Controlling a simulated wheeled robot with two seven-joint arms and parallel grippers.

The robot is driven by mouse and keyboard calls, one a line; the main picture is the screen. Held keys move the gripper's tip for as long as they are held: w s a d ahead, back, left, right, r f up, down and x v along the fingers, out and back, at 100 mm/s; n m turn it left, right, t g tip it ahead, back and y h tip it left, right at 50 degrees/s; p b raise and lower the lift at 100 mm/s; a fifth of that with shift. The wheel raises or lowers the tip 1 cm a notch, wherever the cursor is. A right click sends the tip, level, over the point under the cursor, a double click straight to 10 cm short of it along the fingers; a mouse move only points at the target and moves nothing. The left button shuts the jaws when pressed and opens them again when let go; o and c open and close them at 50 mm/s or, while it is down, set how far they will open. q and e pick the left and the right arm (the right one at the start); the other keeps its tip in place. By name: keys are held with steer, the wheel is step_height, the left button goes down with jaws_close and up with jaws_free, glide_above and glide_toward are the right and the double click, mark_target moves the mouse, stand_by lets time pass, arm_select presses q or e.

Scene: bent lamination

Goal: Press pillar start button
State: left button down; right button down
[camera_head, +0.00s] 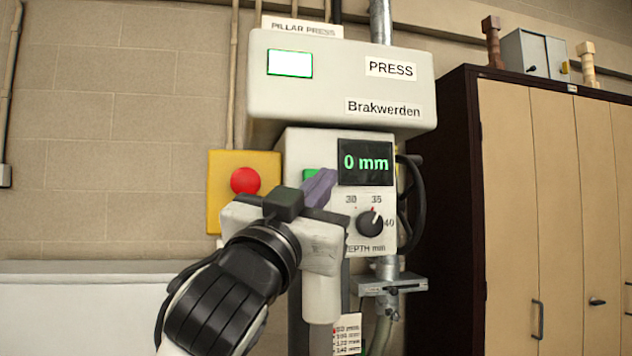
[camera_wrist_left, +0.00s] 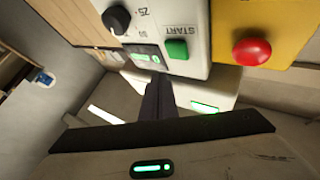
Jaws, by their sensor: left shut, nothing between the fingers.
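The green start button (camera_head: 309,174) is on the white front of the pillar press (camera_head: 292,146), left of the display reading 0 mm (camera_head: 365,162). My left gripper (camera_head: 323,180) is in front of the panel, its fingers shut and empty, hiding the button's lower right part. In the left wrist view the green button (camera_wrist_left: 177,49) shows whole, beside the word START. There the shut fingertips (camera_wrist_left: 158,84) appear below and slightly left of it, with a visible gap. The head view does not show how far the fingertips are from the panel. My right gripper is not in view.
A red button (camera_head: 245,180) on a yellow box (camera_head: 215,196) is just left of the start button. The depth knob (camera_head: 370,222) is to the lower right. A black cable (camera_head: 418,190) loops at the press's right side, near a dark-framed cabinet (camera_head: 455,200).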

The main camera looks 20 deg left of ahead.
arm_select(q)
steer(key=shift+s+d, duration=0.55)
steer(key=shift+s, duration=0.3)
step_height(320, 180, down, 38)
steer(key=a+n+g, duration=0.1)
steer(key=a+g, duration=0.2)
steer(key=g, duration=0.6)
steer(key=s+a+f+g, duration=0.1)
steer(key=s+f+g, duration=0.25)
steer(key=f, duration=0.45)
steer(key=s+a+f+g, duration=0.1)
steer(key=s+f+g, duration=0.1)
steer(key=s+f, duration=0.45)
steer(key=s+a+f+g+y, duration=0.1)
steer(key=s+f+g, duration=0.4)
steer(key=s+f, duration=1.05)
steer(key=w+d+f+t+h, duration=0.1)
steer(key=d+f+t, duration=0.3)
steer(key=f, duration=0.7)
steer(key=shift+d+f+h, duration=0.35)
steer(key=shift+d+h, duration=0.1)
steer(key=shift+h, duration=0.15)
